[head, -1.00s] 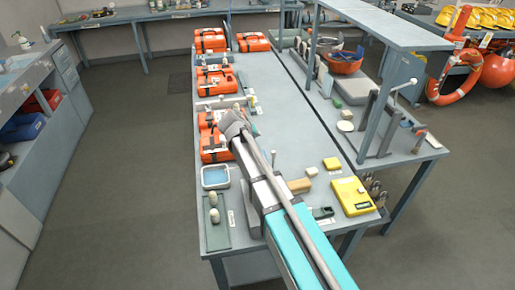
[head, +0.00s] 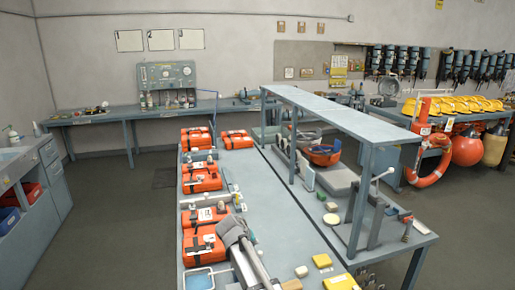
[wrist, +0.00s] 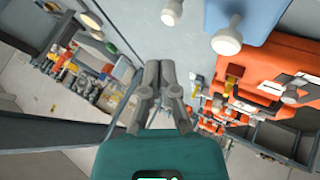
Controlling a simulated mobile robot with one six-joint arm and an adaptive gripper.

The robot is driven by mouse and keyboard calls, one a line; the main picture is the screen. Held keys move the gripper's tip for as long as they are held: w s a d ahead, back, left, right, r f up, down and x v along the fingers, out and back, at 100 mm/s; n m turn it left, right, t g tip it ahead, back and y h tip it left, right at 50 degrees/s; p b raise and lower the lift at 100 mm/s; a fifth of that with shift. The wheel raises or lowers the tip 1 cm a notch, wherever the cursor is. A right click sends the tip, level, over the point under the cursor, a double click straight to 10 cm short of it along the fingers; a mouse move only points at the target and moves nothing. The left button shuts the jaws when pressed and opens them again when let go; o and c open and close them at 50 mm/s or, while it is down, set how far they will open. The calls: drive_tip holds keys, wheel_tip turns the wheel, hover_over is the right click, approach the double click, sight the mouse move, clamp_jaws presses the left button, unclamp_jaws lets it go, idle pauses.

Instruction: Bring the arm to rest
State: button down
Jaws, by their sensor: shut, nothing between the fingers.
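My gripper (wrist: 160,68) shows in the wrist view with its two grey fingers together and nothing between them. In the head view my arm reaches in from the bottom edge over the near part of the long grey workbench (head: 250,190). Its grey end lies beside the near orange cases (head: 203,246). The fingers cannot be made out clearly in the head view. In the wrist view orange cases (wrist: 270,70) lie to the right of the fingers, apart from them.
A raised shelf (head: 345,122) stands along the bench's right side, with an orange bowl (head: 324,155) beneath it. A blue tray (head: 199,280), yellow boxes (head: 340,283) and small blocks lie near the front. The floor (head: 110,215) left of the bench is clear.

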drive_tip(key=s+d+f+m+g+y, duration=0.1)
drive_tip(key=s+d+f+g+y, duration=0.1)
drive_tip(key=s+d, duration=0.7)
drive_tip(key=s+d+f+m+g+y, duration=0.1)
drive_tip(key=s+d+g, duration=0.3)
drive_tip(key=s+d, duration=0.5)
drive_tip(key=s+f+y, duration=0.1)
drive_tip(key=s, duration=0.4)
drive_tip(key=shift+d+f+y, duration=0.2)
drive_tip(key=shift+d+y, duration=0.2)
idle(0.7)
drive_tip(key=w+a+r+n+t+h+p, duration=0.1)
drive_tip(key=w+a+r+t+h+p, duration=0.1)
drive_tip(key=w+a, duration=0.9)
drive_tip(key=w+a+r+n+t+h+p, duration=0.1)
drive_tip(key=w+a+r+t, duration=0.4)
drive_tip(key=w+a, duration=0.7)
wheel_tip(320, 180, up, 2)
drive_tip(key=shift+w+a+r+n+h+p, duration=0.2)
drive_tip(key=shift+w+n+h+p, duration=0.15)
drive_tip(key=shift+w+h, duration=0.7)
drive_tip(key=shift+w+f, duration=0.15)
drive_tip(key=shift+f, duration=0.05)
